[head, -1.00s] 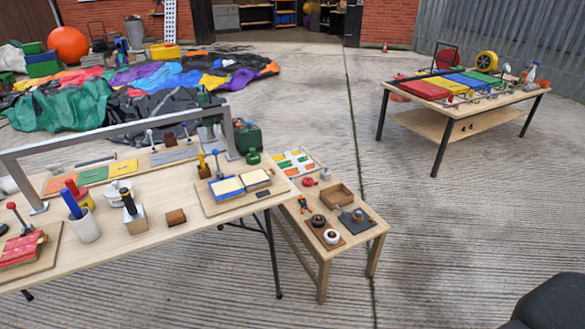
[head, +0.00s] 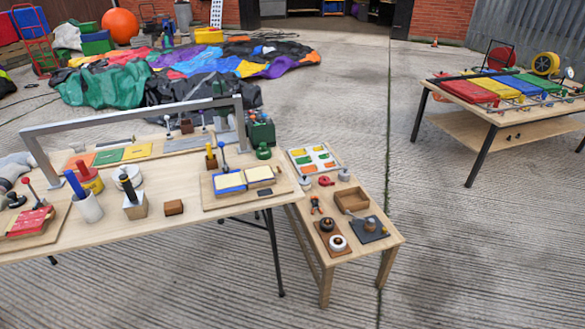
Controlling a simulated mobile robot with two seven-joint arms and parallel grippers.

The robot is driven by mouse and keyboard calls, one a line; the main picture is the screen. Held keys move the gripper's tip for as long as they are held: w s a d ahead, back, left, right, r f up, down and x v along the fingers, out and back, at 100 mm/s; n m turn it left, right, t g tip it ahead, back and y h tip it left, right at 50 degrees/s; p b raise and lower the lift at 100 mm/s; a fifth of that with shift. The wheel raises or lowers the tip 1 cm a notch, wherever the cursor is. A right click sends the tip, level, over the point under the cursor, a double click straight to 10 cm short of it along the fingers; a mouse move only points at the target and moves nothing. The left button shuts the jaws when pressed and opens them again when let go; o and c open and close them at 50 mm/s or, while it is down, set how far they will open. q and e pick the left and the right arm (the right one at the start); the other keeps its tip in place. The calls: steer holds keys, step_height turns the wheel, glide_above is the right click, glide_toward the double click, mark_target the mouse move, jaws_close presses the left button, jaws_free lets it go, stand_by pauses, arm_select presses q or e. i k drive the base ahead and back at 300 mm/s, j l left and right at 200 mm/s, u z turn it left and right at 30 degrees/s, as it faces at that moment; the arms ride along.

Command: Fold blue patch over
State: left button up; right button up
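On the near workbench (head: 110,232), a wooden board (head: 215,202) holds two pale pads: one edged in blue (head: 229,181), and a cream one (head: 260,174) to its right. A blue-knobbed lever (head: 222,150) stands behind them. I cannot tell for sure whether the blue-edged pad is the blue patch. A flat blue panel (head: 497,84) also lies on the far right table, between yellow and green panels. Neither of my grippers is in view.
A grey metal frame (head: 130,116) spans the workbench. A cup with a blue stick (head: 88,207), a red clamp board (head: 32,222) and a small brown block (head: 173,207) stand on it. A lower side table (head: 372,255) adjoins it.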

mark_target(264, 173)
steer(key=i+u, duration=0.15)
steer(key=i, duration=0.4)
steer(key=i+l+u, duration=0.15)
steer(key=i, duration=0.4)
steer(key=i+l+u, duration=0.15)
steer(key=i, duration=0.4)
